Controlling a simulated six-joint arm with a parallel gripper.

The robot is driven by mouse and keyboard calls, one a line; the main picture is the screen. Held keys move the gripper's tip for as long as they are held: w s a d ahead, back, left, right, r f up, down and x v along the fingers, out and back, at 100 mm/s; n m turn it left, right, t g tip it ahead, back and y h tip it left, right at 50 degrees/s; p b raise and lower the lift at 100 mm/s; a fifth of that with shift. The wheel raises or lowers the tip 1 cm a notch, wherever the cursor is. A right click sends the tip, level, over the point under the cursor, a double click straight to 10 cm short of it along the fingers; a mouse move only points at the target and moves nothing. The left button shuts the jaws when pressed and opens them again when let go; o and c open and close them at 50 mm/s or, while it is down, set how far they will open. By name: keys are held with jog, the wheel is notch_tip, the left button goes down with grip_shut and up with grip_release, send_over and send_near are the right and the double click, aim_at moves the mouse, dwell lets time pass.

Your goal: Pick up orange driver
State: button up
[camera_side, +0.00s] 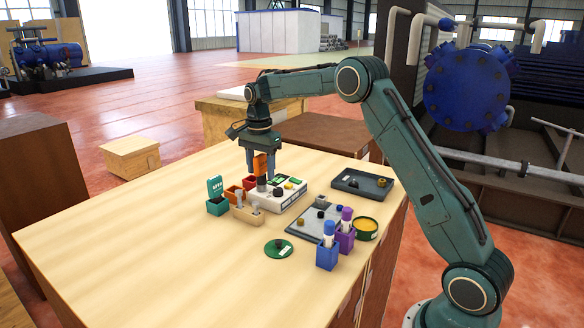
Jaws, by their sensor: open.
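The orange driver (260,164) stands upright, with its orange handle at the level of my gripper's fingers. My gripper (261,168) points down over the work area, with a dark finger on each side of the handle. It is open, and I cannot tell whether either finger touches the handle. The driver's lower end is close to a white box (283,202) with black, green and yellow parts on top. I cannot tell exactly what the driver's lower end rests in.
A teal box (217,207), red bins (233,193) and a wooden rack (243,214) stand left of the white box. To the right are a grey plate (309,228), dark tray (376,192), blue holder (327,258), purple holder (345,240) and yellow tin (366,226). A green disc (272,249) lies in front.

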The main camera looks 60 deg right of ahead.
grip_shut()
jog(key=shift+r, duration=0.15)
jog(key=shift+r, duration=4.9)
